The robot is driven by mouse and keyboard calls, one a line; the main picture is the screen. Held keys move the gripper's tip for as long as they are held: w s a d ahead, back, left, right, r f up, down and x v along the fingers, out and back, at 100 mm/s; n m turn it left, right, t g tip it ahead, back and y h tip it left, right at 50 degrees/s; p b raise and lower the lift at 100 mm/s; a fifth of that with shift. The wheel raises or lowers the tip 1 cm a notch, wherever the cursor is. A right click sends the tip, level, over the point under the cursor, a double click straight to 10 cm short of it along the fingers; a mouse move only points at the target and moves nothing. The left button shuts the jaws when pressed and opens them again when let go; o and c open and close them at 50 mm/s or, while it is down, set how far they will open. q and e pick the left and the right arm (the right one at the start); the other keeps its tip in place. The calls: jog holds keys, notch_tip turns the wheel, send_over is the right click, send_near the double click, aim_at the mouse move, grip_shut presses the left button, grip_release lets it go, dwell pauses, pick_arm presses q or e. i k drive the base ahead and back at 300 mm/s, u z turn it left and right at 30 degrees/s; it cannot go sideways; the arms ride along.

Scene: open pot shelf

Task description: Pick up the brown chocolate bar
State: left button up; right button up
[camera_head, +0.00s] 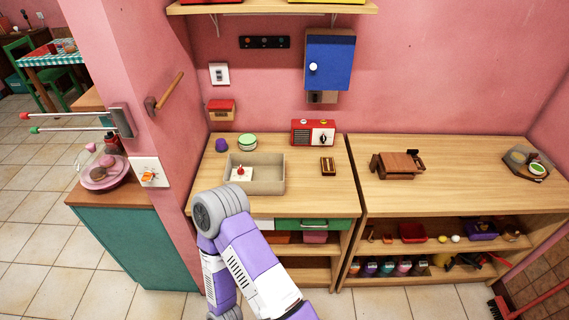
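A small brown bar (327,165) with a lighter stripe lies on the wooden counter (312,194), to the right of a beige tray. It looks like the chocolate bar, though it is small in the head view. My purple and white arm rises from the bottom in front of the counter, with its bent joint by the tray's front left corner. No gripper fingers show in this view. The bar is uncovered and nothing touches it from above.
The beige tray (267,187) holds a small red and white item. A red radio (313,132) stands behind the bar. A green and white round container (247,142) and a purple cup (221,145) stand behind the tray. A blue cabinet (330,60) hangs above. The counter's front right is clear.

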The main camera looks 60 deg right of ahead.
aim_at(328, 165)
jog(key=u, duration=0.15)
jog(key=i, duration=0.9)
jog(key=z, duration=3.15)
jog(key=i, duration=0.5)
jog(key=u, duration=0.15)
jog(key=k, duration=0.5)
jog(key=z, duration=1.75)
jog(key=i, duration=0.85)
jog(key=u, duration=2.3)
